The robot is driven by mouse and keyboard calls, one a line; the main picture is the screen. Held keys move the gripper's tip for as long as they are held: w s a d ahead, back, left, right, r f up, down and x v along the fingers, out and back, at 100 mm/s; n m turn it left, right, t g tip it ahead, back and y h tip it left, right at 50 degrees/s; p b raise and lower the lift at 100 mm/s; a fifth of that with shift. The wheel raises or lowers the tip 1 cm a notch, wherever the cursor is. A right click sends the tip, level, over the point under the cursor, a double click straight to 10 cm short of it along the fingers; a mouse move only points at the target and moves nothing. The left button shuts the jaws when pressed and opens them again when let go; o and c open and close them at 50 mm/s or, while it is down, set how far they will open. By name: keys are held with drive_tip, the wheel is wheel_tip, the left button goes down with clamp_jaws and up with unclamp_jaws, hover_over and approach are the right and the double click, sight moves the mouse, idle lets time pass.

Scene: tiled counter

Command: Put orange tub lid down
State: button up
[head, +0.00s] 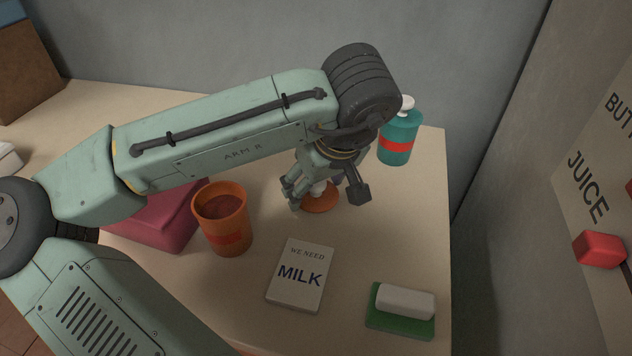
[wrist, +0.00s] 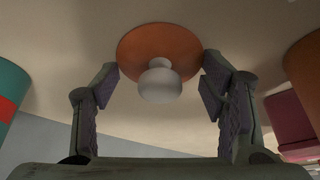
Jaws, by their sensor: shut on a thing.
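The orange tub lid (head: 322,205) is a round orange disc with a white knob. In the head view it is low over the counter (head: 390,225), behind the milk note; I cannot tell whether it touches the counter. My gripper (head: 316,194) is above it and partly covers it. In the wrist view the lid (wrist: 135,43) lies between the fingertips of my gripper (wrist: 160,70), which are shut on its rim at both sides. The white knob points toward the palm, with gaps to the fingers. The open orange tub (head: 222,235) stands to the left.
A teal bottle with a red band (head: 397,146) stands behind right. A milk note (head: 300,277) lies in front. A white bar on a green base (head: 402,318) is front right. A dark pink box (head: 160,225) is left. Bare counter shows right of the lid.

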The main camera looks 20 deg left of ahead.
drive_tip(key=o, duration=0.8)
drive_tip(key=shift+o, duration=0.2)
drive_tip(key=v, duration=1.2)
